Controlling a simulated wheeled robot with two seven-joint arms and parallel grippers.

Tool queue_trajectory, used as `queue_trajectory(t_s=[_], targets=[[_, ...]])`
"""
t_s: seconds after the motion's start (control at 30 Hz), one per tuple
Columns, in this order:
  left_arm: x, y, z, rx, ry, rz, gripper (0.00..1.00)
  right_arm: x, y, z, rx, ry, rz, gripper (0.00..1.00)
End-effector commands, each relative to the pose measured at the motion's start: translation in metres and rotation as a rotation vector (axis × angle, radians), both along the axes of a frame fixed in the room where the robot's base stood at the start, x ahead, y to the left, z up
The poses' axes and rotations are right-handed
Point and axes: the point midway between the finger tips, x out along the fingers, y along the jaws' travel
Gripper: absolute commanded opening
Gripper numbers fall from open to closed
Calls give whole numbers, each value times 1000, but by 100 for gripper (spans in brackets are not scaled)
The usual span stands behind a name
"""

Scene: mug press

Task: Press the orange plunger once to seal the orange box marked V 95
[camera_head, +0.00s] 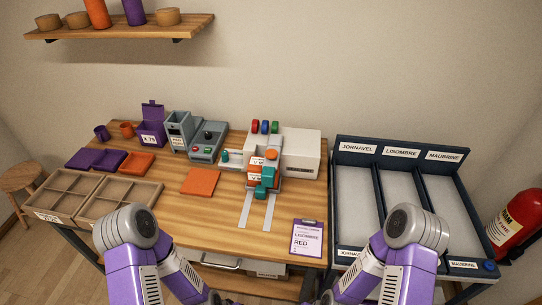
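A small orange box (256,161) with white labels sits in the press at the table's back middle; its marking is too small to read. An orange round cap (271,154), which looks like the plunger, shows at the box's upper right. I cannot tell whether it is pressed down. Teal blocks (268,178) stand in front of the box, partly hiding it. Both my arms are folded at the bottom edge, well in front of the press. Neither gripper's fingers can be made out.
The white press housing (302,148) has red, green and blue knobs on top. Grey rails (258,211) run forward from it. A purple clipboard (308,238) lies at the front right. A purple box (152,133), a grey machine (207,143) and wooden trays (119,200) stand left. Labelled bins (399,152) stand right.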

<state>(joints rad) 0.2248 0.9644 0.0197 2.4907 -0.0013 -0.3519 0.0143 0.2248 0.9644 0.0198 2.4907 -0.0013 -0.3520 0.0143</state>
Motion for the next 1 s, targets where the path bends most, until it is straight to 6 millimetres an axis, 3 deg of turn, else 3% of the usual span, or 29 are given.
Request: queue_trajectory(t_s=[0.03, 0.27, 1.0], targets=[[0, 0, 0, 0, 0, 0, 0, 0, 0, 0, 0, 0, 0, 35], [0, 0, 0, 0, 0, 0, 0, 0, 0, 0, 0, 0, 0, 0], [0, 0, 0, 0, 0, 0, 0, 0, 0, 0, 0, 0, 0, 0]])
